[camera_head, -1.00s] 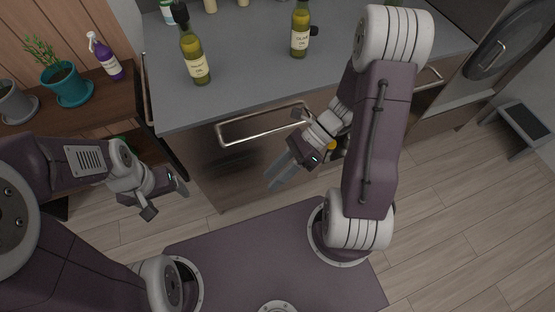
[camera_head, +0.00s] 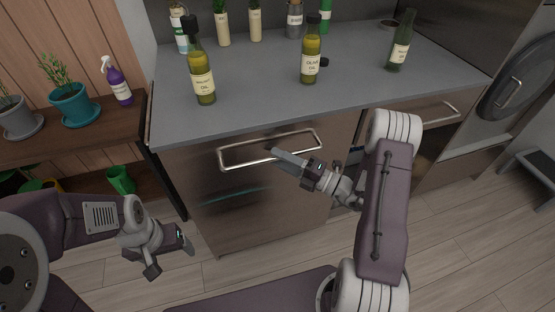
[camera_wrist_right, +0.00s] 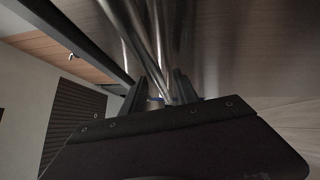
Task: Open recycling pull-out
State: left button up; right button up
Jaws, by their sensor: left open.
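A brown-grey pull-out front (camera_head: 235,225) sits under the grey counter, closed. Its long metal bar handle (camera_head: 245,156) runs across the top of it. My right gripper (camera_head: 277,153) is at the right half of this handle, with its fingers pointing left along the bar. In the right wrist view the shiny bar (camera_wrist_right: 135,25) runs down between the two dark fingers (camera_wrist_right: 160,92), which stand apart. Whether they touch the bar is unclear. My left gripper (camera_head: 170,258) is open and empty, low at the left, away from the front.
Oil bottles (camera_head: 202,85) and (camera_head: 311,60) stand on the counter (camera_head: 260,85). A second bar handle (camera_head: 440,117) is on the right. A shelf (camera_head: 100,125) with plants and a purple spray bottle (camera_head: 119,85) is left. A step stool (camera_head: 535,165) stands far right.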

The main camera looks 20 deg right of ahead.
jog(key=shift+w+a+r, duration=0.1)
jog(key=shift+w+a, duration=0.2)
jog(key=shift+a, duration=0.05)
grip_shut()
dwell(1.2)
